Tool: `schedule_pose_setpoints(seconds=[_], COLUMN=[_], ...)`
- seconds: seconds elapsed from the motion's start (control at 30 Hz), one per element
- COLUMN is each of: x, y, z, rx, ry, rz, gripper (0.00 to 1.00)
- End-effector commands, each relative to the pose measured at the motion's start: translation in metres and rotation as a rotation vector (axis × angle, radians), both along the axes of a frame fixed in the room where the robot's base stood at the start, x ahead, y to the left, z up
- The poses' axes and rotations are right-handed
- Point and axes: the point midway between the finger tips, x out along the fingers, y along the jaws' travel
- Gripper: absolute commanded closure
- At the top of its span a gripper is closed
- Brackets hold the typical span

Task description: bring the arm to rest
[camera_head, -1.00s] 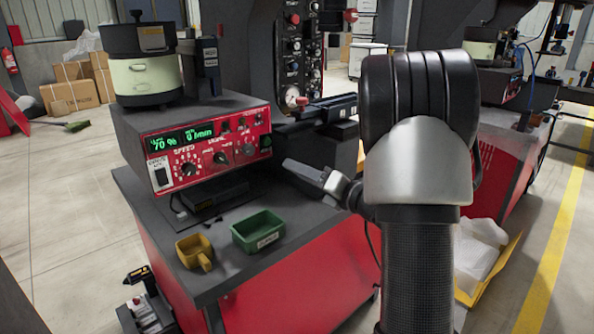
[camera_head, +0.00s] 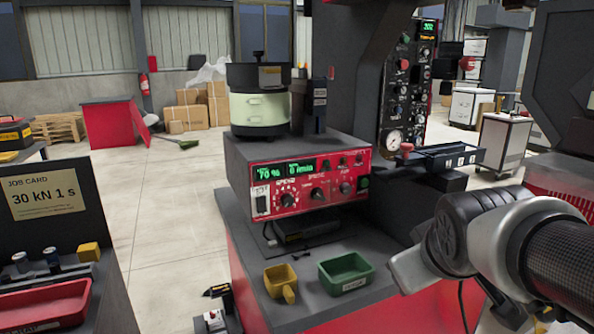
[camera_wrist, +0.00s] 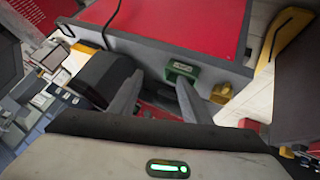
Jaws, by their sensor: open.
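My arm (camera_head: 500,240) reaches in from the right side of the head view, its dark and silver joint beside the red bench. My gripper shows in the wrist view (camera_wrist: 157,98), with two grey fingers spread apart. I see nothing held between them. In the head view the gripper's fingertips cannot be made out clearly. Beyond the fingers in the wrist view are the green bin (camera_wrist: 181,71) and the yellow scoop (camera_wrist: 221,93), both apart from the gripper.
The bowl feeder (camera_head: 257,108) stands on its red control box (camera_head: 312,187). The green bin (camera_head: 346,272) and yellow scoop (camera_head: 281,281) lie on the bench top. A red tray (camera_head: 45,303) and job card (camera_head: 43,198) are at left. Open floor (camera_head: 165,200) lies between.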

Motion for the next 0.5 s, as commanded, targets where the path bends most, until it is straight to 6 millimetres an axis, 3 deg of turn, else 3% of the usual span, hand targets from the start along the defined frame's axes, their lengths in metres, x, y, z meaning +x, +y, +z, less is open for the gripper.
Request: schedule_pose_setpoints(seconds=[0.1, 0.27, 0.3, 0.5], x=[-0.052, -0.114, -0.111, -0.109], y=[0.028, 0.061, 0.060, 0.058], z=[-0.012, -0.029, -0.003, 0.052], rx=[0.172, 0.347, 0.345, 0.340], ry=[0.096, 0.231, 0.230, 0.229], rz=[-0.115, -0.246, -0.248, -0.246], gripper=[0.56, 0.56, 0.56, 0.56])
